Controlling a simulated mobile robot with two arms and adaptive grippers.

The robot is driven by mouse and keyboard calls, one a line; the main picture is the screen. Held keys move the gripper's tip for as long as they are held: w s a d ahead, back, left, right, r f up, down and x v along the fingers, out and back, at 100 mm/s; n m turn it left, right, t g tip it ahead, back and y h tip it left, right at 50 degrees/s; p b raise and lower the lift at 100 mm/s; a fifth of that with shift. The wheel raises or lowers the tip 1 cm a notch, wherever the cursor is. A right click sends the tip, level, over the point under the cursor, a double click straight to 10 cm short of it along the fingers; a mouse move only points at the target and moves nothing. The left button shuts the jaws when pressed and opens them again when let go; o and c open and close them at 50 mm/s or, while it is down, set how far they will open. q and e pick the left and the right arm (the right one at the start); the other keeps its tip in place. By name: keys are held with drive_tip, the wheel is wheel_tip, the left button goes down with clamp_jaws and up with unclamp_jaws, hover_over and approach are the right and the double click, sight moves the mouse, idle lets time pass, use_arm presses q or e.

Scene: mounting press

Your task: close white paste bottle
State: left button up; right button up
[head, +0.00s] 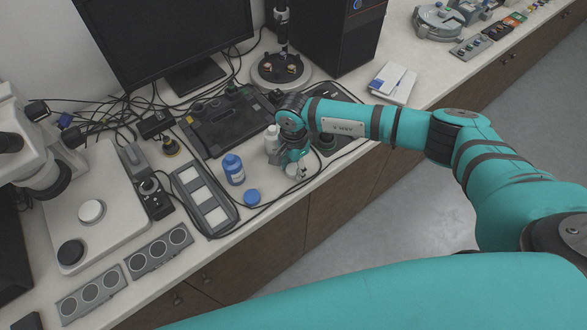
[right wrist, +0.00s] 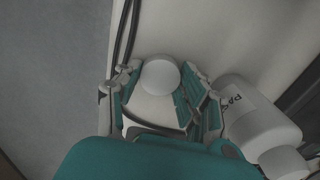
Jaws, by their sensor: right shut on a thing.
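The white paste bottle (head: 271,139) stands upright on the bench, just left of my right gripper in the head view. In the right wrist view the bottle (right wrist: 258,112), with part of its printed label showing, is to the right of the fingers and apart from the cap. My right gripper (head: 297,168) points down near the bench's front edge. In the wrist view its fingers (right wrist: 158,92) are shut on the round white cap (right wrist: 160,75). The cap (head: 291,170) shows only partly in the head view. My left gripper is not in view.
A blue-labelled bottle (head: 233,169) and a blue cap (head: 251,197) stand to the left, by a grey tray with white squares (head: 217,217). A dark cable runs along the front edge.

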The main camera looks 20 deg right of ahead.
sight(293, 168)
drive_tip(key=shift+r+b, duration=0.35)
drive_tip(key=shift+r, duration=0.05)
wheel_tip(293, 168, up, 2)
drive_tip(key=shift+w+r+b, duration=0.1)
drive_tip(key=shift+b, duration=0.65)
use_arm(q)
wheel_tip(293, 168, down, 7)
drive_tip(key=b, duration=0.4)
drive_tip(key=shift+b, duration=0.35)
use_arm(e)
drive_tip(key=s+d+r, duration=0.1)
drive_tip(key=s+d, duration=0.1)
drive_tip(key=s, duration=0.6)
drive_tip(key=s+d+r, duration=0.1)
drive_tip(key=s+d, duration=0.1)
drive_tip(key=s, duration=0.5)
drive_tip(key=shift+s, duration=0.35)
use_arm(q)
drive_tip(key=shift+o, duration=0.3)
